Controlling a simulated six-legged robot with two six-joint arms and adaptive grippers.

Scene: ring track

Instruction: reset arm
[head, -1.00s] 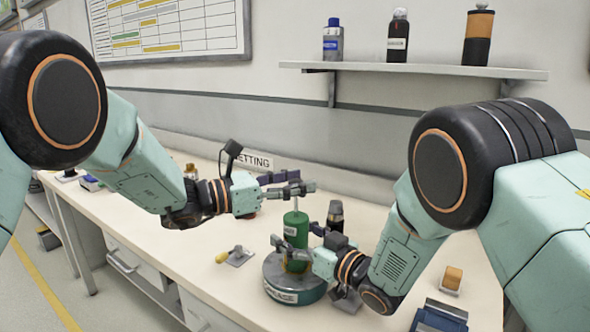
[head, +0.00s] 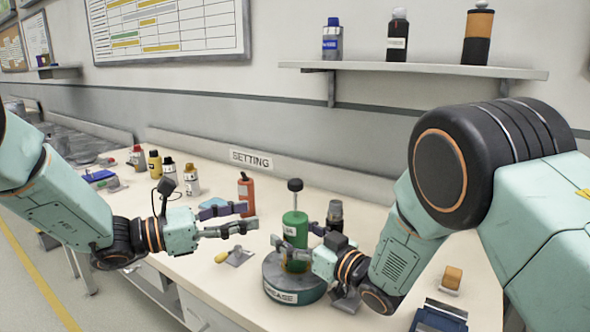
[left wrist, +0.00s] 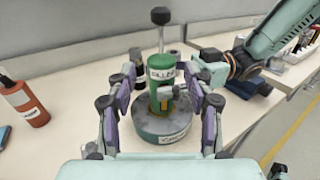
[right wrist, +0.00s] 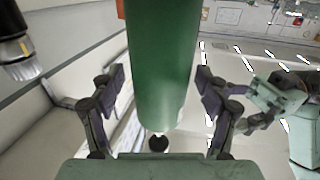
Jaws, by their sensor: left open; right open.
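My left gripper (head: 235,219) is open and empty, left of the green bottle (head: 295,232) and apart from it. The bottle has a black-knobbed rod on top and stands upright on a round grey-green base (head: 282,283). In the left wrist view the bottle (left wrist: 160,75) shows between and beyond the open fingers. My right gripper (head: 295,249) is at the bottle's lower part with its fingers to either side. In the right wrist view the green bottle (right wrist: 162,60) fills the space between the open fingers; contact cannot be told.
A red bottle (head: 246,193) and several small bottles stand further back left on the white bench. A yellow-handled tool (head: 235,256) lies in front. A dark-capped container (head: 335,215) is close behind the right gripper. An orange block (head: 452,278) sits at right.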

